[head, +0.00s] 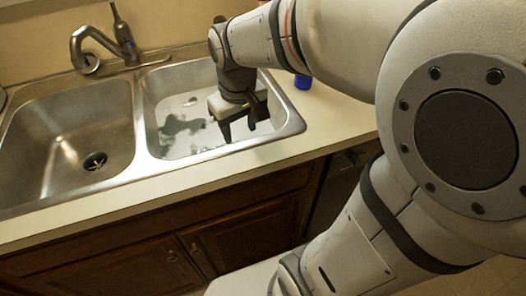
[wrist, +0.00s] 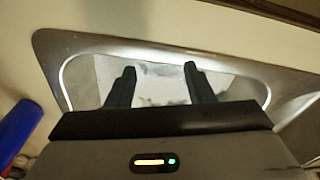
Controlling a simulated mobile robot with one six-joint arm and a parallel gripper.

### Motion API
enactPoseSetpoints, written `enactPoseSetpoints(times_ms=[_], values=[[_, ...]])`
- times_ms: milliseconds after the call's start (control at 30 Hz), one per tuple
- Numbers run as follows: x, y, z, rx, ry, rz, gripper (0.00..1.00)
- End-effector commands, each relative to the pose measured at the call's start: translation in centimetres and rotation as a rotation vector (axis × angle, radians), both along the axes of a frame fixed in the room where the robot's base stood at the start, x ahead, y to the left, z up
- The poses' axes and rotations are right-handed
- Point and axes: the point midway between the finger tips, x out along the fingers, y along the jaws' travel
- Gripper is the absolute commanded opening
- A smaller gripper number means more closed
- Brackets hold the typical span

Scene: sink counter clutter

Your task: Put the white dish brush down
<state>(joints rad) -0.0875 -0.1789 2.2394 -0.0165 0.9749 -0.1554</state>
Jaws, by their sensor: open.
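My gripper (head: 243,127) is over the right sink basin (head: 160,92), pointing down into it. In the wrist view my gripper (wrist: 159,70) has its two dark fingers spread apart, with nothing seen between them but the pale basin floor. I cannot make out the white dish brush in either view. It may be hidden by my gripper and arm, or blend into the bright basin floor, where pale and dark patches show.
The left basin (head: 60,130) looks empty, with a dark drain. A faucet (head: 108,45) stands behind the basins. A blue object (head: 302,81) stands on the counter right of the sink, also in the wrist view (wrist: 18,130). The counter (head: 335,118) at front right is clear.

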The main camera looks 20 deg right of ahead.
Motion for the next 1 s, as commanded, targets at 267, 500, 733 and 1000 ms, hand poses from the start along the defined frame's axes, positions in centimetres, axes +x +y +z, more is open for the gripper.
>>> enactPoseSetpoints(times_ms=[267,500,733,1000], values=[[-7.5,-2.4,-1.1,0.037,-0.083,-0.217,0.48],[-8.6,-2.7,-1.5,0.045,-0.094,-0.251,0.48],[-8.5,-2.6,-1.1,0.044,-0.095,-0.248,0.48],[-8.7,-2.7,3.6,0.043,-0.111,-0.245,0.48]])
